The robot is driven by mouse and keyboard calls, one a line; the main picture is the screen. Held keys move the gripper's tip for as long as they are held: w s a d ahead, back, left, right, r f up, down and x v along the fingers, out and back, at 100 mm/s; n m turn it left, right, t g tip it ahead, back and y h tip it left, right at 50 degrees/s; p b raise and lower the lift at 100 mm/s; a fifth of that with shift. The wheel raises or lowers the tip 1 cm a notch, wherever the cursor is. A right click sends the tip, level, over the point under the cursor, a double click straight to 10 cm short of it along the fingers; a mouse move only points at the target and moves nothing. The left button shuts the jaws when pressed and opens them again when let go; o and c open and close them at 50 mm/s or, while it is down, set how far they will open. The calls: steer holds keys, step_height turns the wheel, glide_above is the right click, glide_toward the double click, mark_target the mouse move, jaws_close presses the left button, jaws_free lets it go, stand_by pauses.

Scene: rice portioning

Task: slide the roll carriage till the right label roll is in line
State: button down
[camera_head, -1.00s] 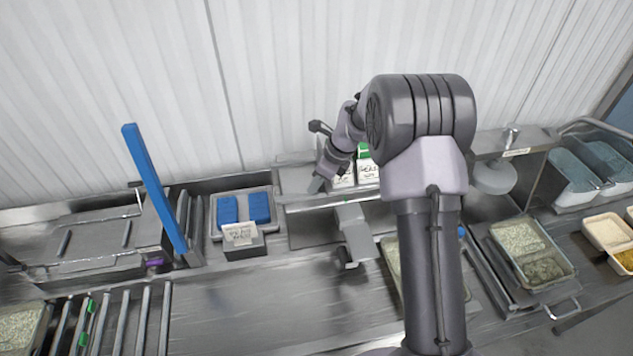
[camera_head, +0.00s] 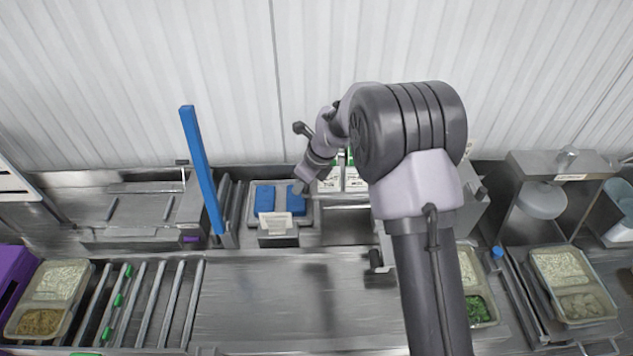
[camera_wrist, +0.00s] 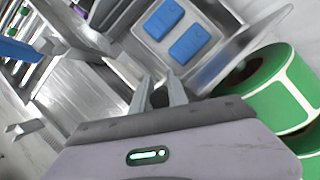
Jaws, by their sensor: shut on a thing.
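My gripper (camera_head: 301,187) is at the back of the bench, just right of the blue blocks. In the wrist view its two fingers (camera_wrist: 158,95) are shut on a small dark knob (camera_wrist: 160,98), mostly hidden between them. Two label rolls with white labels and green edges stand side by side right of my gripper: the left label roll (camera_head: 330,181) and the right label roll (camera_head: 355,180), partly covered by my arm. In the wrist view a green roll (camera_wrist: 262,100) lies close to the right of the fingers. The roll carriage is largely hidden.
A metal tray (camera_head: 251,218) with two blue blocks (camera_head: 264,198) sits left of my gripper, with a labelled box (camera_head: 277,238) before it. A blue post (camera_head: 202,170) rises further left. Filled trays (camera_head: 572,285) stand at right. The front bench (camera_head: 290,300) is clear.

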steer(key=shift+a+r, duration=0.1)
steer(key=shift+a, duration=0.05)
steer(key=c, duration=1.6)
jaws_free()
steer(key=shift+o, duration=0.2)
steer(key=shift+a, duration=0.2)
steer(key=shift+d, duration=0.1)
steer(key=p+v, duration=0.1)
steer(key=v, duration=1.6)
steer(key=shift+s, duration=0.15)
steer(key=shift+d, duration=0.1)
